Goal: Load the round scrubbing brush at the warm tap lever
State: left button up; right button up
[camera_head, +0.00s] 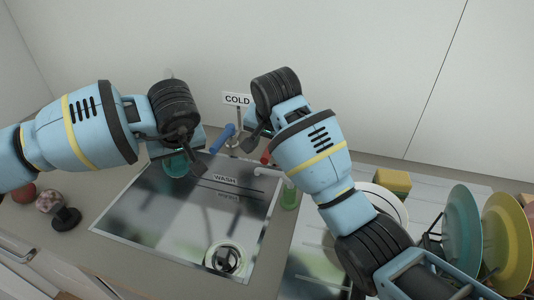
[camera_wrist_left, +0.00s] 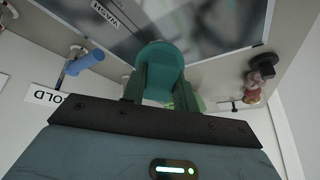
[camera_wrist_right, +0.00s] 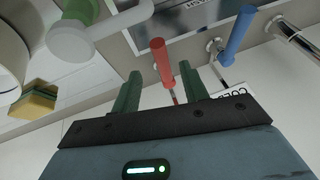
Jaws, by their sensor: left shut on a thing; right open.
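My left gripper (camera_head: 186,153) is shut on a teal round-ended thing (camera_wrist_left: 160,60), held over the sink's back left edge; it also shows in the head view (camera_head: 175,165). I cannot tell for sure that it is the scrubbing brush. My right gripper (camera_wrist_right: 160,73) is open at the red lever (camera_wrist_right: 162,62), taken as the warm tap lever. The lever shows between its fingers; contact is unclear. In the head view the red lever (camera_head: 265,158) is mostly hidden by the right gripper. The blue lever (camera_head: 222,138) stands between the grippers, near the COLD sign (camera_head: 237,99).
The sink (camera_head: 150,215) has a WASH label and a round drain (camera_head: 227,260). A dark-based thing (camera_head: 67,218) and a mottled ball (camera_head: 48,201) lie left.

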aim_at(266, 154)
jog(key=x, duration=0.7)
jog(key=shift+f, duration=0.15)
grip_shut()
